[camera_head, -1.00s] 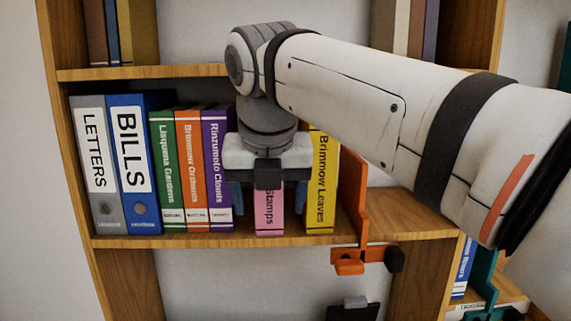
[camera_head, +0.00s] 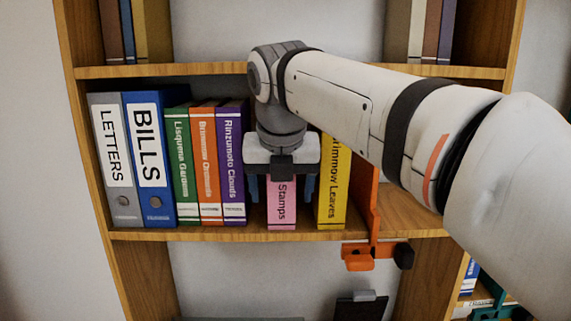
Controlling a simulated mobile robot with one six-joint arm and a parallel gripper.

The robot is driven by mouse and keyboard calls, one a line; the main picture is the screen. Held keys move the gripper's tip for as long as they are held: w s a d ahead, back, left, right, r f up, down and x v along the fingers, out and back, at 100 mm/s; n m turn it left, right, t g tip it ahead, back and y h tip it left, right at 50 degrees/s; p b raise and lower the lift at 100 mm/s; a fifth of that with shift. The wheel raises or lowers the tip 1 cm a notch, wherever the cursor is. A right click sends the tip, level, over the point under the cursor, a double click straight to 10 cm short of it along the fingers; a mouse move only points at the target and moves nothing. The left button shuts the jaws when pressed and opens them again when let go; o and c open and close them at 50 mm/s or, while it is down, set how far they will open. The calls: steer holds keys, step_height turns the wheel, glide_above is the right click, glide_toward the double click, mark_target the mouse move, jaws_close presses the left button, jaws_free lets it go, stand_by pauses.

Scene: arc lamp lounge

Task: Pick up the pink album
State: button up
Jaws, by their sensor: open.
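The pink album (camera_head: 282,204), labelled "Stamps", stands upright on the middle shelf (camera_head: 250,235). My gripper (camera_head: 282,188) is in front of it, with its two blue fingers apart, one on each side of the pink spine. The gripper body hides the album's upper part. I cannot tell whether the fingers touch the album or how deep they reach.
Left of the pink album stand a purple (camera_head: 231,165), an orange (camera_head: 205,165) and a green album (camera_head: 181,165), then the Bills (camera_head: 149,160) and Letters binders (camera_head: 115,160). A yellow album (camera_head: 334,185) and an orange bookend (camera_head: 366,195) stand at right. Narrow gaps flank the pink album.

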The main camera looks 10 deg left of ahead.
steer(key=shift+f, duration=0.15)
stand_by(0.3)
jaws_close()
stand_by(0.5)
